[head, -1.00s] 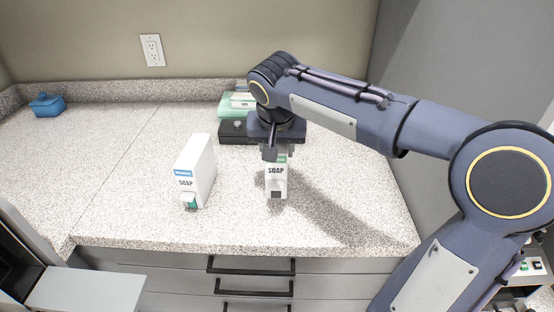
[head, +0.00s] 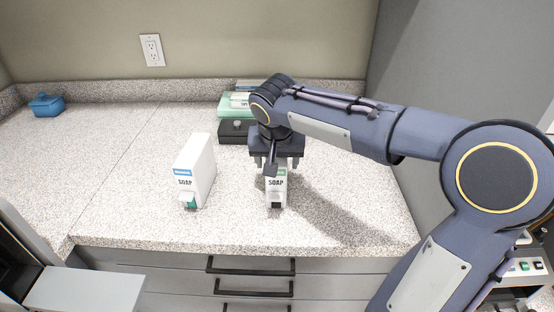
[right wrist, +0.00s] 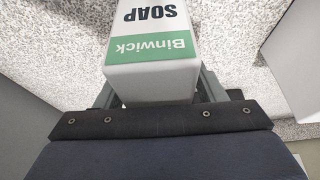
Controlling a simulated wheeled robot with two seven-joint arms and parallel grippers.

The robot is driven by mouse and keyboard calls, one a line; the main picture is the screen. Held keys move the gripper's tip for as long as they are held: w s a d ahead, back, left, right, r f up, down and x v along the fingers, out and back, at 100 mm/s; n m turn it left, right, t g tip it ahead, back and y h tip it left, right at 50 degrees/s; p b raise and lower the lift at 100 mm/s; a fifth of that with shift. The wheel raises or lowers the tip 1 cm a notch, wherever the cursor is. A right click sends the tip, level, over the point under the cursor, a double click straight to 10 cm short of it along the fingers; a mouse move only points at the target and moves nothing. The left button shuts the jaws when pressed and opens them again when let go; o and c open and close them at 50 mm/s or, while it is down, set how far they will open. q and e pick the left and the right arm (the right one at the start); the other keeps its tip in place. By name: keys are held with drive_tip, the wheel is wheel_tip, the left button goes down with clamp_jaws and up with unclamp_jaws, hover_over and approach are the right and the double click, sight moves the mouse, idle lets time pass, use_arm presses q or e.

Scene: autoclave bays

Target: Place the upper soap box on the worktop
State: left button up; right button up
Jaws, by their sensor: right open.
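A white soap box with a green Binwick label (head: 278,190) stands upright on the speckled worktop (head: 330,225), near its front edge. It also shows in the right wrist view (right wrist: 150,45), label towards my gripper. My right gripper (head: 276,163) is above it, pointing down, with its open fingers (right wrist: 158,92) on either side of the box's top end. Whether a finger still touches the box I cannot tell. A second white soap box with a blue label (head: 196,172) stands upright to the left, clear of the gripper. My left gripper is not in view.
A black box with a green box (head: 232,112) on it sits behind my right gripper. A blue container (head: 47,105) is at the far left back. Drawers with dark handles (head: 250,265) are below the front edge.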

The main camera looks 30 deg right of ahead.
drive_tip(key=shift+a+r, duration=0.1)
drive_tip(key=shift+r, duration=0.35)
drive_tip(key=p+v, duration=0.1)
drive_tip(key=v, duration=1)
drive_tip(key=shift+s+r+p, duration=0.15)
drive_tip(key=shift+p, duration=0.15)
drive_tip(key=s+a+f+n+t+y, duration=0.1)
drive_tip(key=s+a+f+n+y, duration=0.1)
drive_tip(key=s+f, duration=0.6)
drive_tip(key=s+a+f+n+y, duration=0.2)
drive_tip(key=s+a+f+y, duration=0.1)
drive_tip(key=s+f, duration=0.6)
drive_tip(key=shift+s+n+t+y, duration=0.35)
drive_tip(key=shift+s+y, duration=0.25)
drive_tip(key=shift+s, duration=0.3)
drive_tip(key=shift+a+r, duration=0.1)
drive_tip(key=shift+a, duration=0.05)
